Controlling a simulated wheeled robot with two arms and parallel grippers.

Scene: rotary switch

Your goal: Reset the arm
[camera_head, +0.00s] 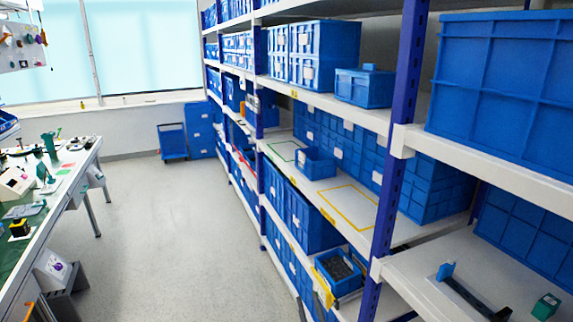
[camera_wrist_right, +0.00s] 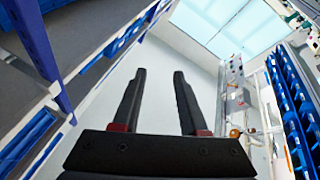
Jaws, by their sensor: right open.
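In the right wrist view my right gripper (camera_wrist_right: 160,74) has two black fingers with reddish bases. The fingers stand apart and nothing is between them; pale floor and wall show behind. It points along the aisle toward the bright window, clear of the shelving and the workbench. I cannot clearly make out this gripper in the head view. My left gripper shows in neither view. No rotary switch can be told with certainty; small devices (camera_head: 50,142) stand on the workbench (camera_head: 83,160), too small to identify.
Shelving with a blue post (camera_head: 397,130) and blue crates (camera_head: 505,75) fills the right side. A small open blue bin (camera_head: 316,163) sits on a middle shelf. A blue trolley (camera_head: 172,140) stands at the far wall. The grey aisle floor (camera_head: 170,230) is free.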

